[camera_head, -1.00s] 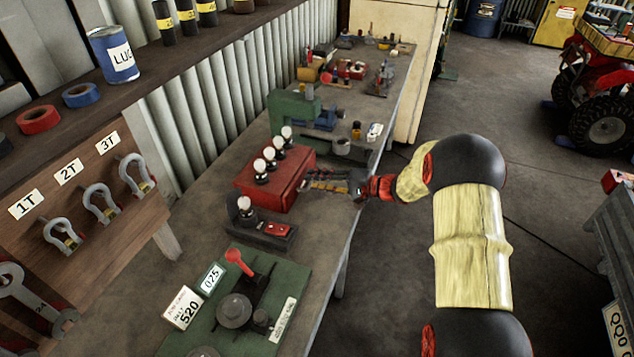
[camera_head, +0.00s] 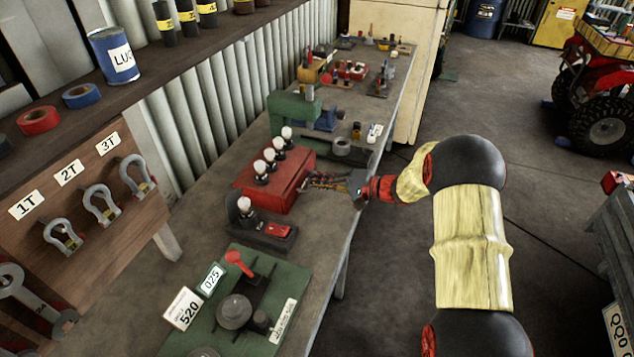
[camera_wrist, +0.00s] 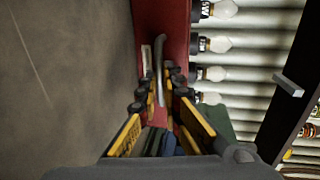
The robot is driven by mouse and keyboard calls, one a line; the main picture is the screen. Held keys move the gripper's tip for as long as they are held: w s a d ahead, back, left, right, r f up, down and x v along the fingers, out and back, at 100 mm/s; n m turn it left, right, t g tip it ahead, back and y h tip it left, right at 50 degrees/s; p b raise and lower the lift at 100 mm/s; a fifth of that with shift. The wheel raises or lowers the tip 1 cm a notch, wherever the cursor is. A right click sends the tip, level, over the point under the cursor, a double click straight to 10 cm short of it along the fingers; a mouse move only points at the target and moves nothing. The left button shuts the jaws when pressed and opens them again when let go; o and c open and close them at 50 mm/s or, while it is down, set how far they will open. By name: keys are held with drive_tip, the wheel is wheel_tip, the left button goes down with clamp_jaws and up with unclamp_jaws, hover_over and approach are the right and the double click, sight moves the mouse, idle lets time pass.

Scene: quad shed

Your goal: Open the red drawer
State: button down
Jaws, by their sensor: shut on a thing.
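The red box (camera_head: 275,183) with the drawer stands on the bench, with several white bulbs along its top. My gripper (camera_head: 310,180) reaches its right-hand side from the aisle. In the wrist view the red front (camera_wrist: 178,30) carries a grey bar handle (camera_wrist: 159,60) and a small pale label beside it. The black and yellow fingers (camera_wrist: 161,75) are shut on the handle, one on each side of it. No gap around the drawer front is clear in either view, and the fingers partly hide the front.
A black stand with one bulb (camera_head: 262,228) and a green plate with a red lever (camera_head: 240,262) lie nearer on the bench. A green machine (camera_head: 292,112) and a tape roll (camera_head: 342,146) are beyond.

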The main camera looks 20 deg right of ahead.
idle(0.3)
drive_tip(key=v, duration=0.3)
drive_tip(key=f+b+v, duration=0.1)
drive_tip(key=v, duration=0.3)
drive_tip(key=f+v, duration=0.1)
drive_tip(key=v, duration=0.2)
drive_tip(key=shift+s+d+f+b, duration=0.1)
drive_tip(key=shift+s+d+b, duration=0.25)
drive_tip(key=shift+d, duration=0.15)
drive_tip(key=c, duration=2)
unclamp_jaws()
drive_tip(key=shift+o, duration=0.2)
drive_tip(key=v, duration=1.2)
